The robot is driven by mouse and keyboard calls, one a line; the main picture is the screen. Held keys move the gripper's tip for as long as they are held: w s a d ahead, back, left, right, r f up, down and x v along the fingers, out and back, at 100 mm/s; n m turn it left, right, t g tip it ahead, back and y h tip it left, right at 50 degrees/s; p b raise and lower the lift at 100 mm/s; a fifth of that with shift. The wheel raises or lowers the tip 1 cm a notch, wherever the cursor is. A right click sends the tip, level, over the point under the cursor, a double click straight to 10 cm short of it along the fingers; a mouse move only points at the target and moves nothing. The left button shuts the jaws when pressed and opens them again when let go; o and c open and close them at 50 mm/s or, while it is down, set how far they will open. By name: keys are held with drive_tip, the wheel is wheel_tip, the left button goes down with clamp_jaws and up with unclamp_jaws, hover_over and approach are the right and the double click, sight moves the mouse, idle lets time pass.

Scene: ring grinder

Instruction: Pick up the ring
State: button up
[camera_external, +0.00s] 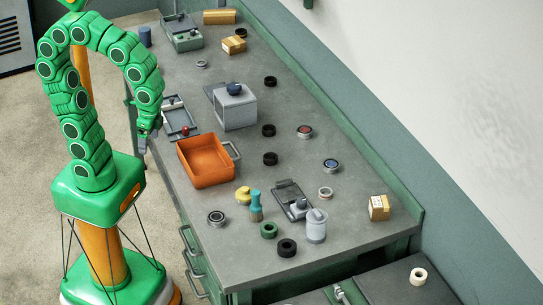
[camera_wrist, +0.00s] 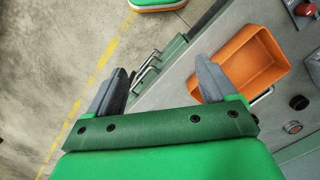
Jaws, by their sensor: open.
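Several ring-shaped parts lie on the grey bench; I cannot tell which one is the task's ring. There are black rings (camera_external: 270,158), a green ring (camera_external: 268,230), a small pale metal ring (camera_external: 325,193), and a dark ring with a silver rim (camera_external: 216,217). A cream ring (camera_external: 418,276) lies on a separate dark surface at the lower right. My gripper (camera_external: 146,134) hangs beside the bench's left edge, left of the orange bin, away from the rings. In the wrist view my gripper (camera_wrist: 160,85) is open, with nothing between its fingers.
An orange bin (camera_external: 205,158) stands near the bench's left edge; it also shows in the wrist view (camera_wrist: 255,62). A grey box machine (camera_external: 234,107), a grey cylinder (camera_external: 316,226) and cardboard boxes (camera_external: 379,207) stand on the bench. Drawer handles (camera_external: 195,286) stick out of its side.

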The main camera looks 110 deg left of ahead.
drive_tip(key=w+a+n, duration=0.2)
drive_tip(key=w+a, duration=0.4)
drive_tip(key=w, duration=0.6)
drive_tip(key=n+t, duration=0.1)
drive_tip(key=n, duration=0.2)
approach(270, 154)
drive_tip(key=d+f, duration=0.1)
drive_tip(key=d, duration=0.1)
drive_tip(key=shift+w+f, duration=0.15)
drive_tip(key=shift+f, duration=1.7)
drive_tip(key=shift+w+f, duration=0.2)
drive_tip(key=shift+f, duration=1.7)
drive_tip(key=c, duration=1.2)
